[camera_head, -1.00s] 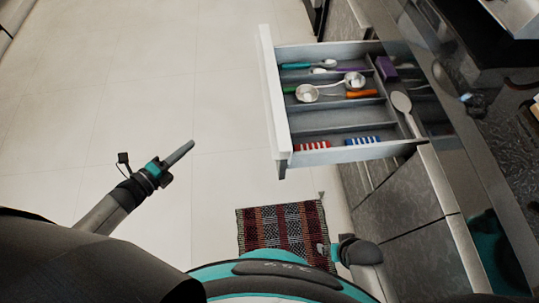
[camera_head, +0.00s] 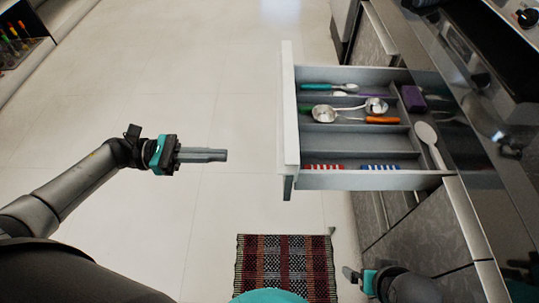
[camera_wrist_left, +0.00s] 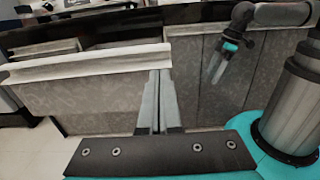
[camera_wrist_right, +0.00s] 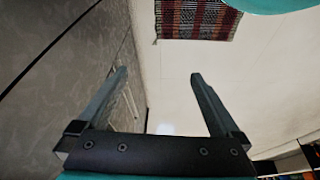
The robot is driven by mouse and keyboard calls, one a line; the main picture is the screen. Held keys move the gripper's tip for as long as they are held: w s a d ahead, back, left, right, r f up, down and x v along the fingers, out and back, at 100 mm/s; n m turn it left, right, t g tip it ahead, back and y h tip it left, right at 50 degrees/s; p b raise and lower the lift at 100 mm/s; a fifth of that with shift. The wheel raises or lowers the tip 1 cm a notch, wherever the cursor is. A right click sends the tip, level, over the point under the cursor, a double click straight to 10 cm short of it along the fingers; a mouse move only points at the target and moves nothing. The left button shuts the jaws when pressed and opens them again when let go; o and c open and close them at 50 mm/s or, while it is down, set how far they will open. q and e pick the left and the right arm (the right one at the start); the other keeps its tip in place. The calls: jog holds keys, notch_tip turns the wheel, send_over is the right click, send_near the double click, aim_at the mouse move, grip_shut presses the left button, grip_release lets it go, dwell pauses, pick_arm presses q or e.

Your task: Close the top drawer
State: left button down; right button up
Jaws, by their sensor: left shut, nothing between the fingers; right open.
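The top drawer (camera_head: 290,115) stands pulled out from the counter, its pale front facing left in the head view. It holds spoons, ladles and other utensils in grey compartments. In the left wrist view the drawer front (camera_wrist_left: 85,95) fills the left and middle. My left gripper (camera_head: 224,155) is shut and empty, pointing right toward the drawer front with a gap between them. Its shut fingers show in the left wrist view (camera_wrist_left: 160,85). My right gripper (camera_head: 348,273) is low beside the lower cabinets. In the right wrist view it is open and empty (camera_wrist_right: 157,75).
A woven rug (camera_head: 285,268) lies on the floor below the drawer. The tiled floor left of the drawer is clear.

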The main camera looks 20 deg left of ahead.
pick_arm(q)
jog(key=x, duration=1.1)
jog(key=shift+d+b, duration=0.15)
jog(key=shift+b, duration=0.2)
pick_arm(e)
jog(key=shift+w+r, duration=0.2)
jog(key=shift+r, duration=0.65)
pick_arm(q)
jog(key=shift+f, duration=0.1)
pick_arm(e)
jog(key=shift+s, duration=0.1)
pick_arm(q)
jog(key=shift+w+d, duration=0.1)
jog(key=shift+d, duration=0.05)
pick_arm(e)
jog(key=shift+f, duration=0.1)
